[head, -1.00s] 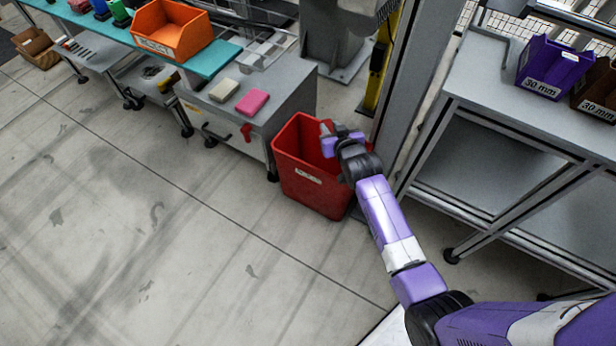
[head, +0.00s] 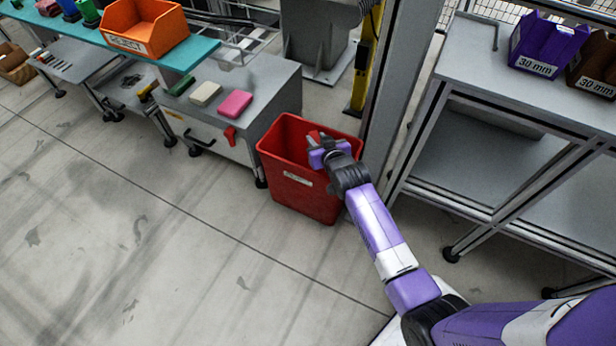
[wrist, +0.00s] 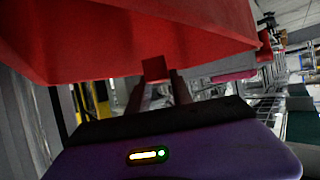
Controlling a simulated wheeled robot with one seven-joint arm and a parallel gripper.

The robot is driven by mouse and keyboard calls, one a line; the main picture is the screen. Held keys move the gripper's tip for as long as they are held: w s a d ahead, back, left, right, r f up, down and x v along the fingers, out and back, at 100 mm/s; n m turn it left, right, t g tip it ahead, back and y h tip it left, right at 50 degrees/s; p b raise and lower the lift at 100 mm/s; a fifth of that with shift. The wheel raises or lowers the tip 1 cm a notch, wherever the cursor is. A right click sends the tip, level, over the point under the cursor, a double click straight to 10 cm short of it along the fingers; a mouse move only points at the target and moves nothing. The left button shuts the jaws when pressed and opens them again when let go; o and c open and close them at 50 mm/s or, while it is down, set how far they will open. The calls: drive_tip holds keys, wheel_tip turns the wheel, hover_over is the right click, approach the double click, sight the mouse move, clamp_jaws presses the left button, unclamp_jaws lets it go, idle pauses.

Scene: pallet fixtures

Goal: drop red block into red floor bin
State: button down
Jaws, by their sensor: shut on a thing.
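The red floor bin (head: 306,193) stands upright on the floor beside a grey cabinet, with its open top facing up. My gripper (head: 316,138) is over the bin's opening, towards its right side. In the wrist view my gripper (wrist: 158,85) is shut on the small red block (wrist: 155,69), which sits between the fingertips. In the head view the block (head: 314,134) shows only as a small red patch at the gripper's end. The bin's red wall (wrist: 140,40) fills the upper part of the wrist view. The bin's floor is mostly hidden.
The grey cabinet (head: 262,95) left of the bin bears a pink block (head: 235,103), a cream block (head: 205,93) and a green block (head: 181,85). An orange bin (head: 145,30) stands on a teal shelf. A grey post (head: 400,80) rises close behind the bin. Open floor lies in front.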

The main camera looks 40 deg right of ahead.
drive_tip(key=c, duration=1.1)
unclamp_jaws()
drive_tip(key=shift+o, duration=0.2)
drive_tip(key=p+v, duration=0.3)
drive_tip(key=v, duration=0.4)
drive_tip(key=shift+s+a+r+p, duration=0.15)
drive_tip(key=shift+s+p, duration=0.15)
drive_tip(key=shift+s, duration=0.05)
drive_tip(key=shift+r, duration=0.1)
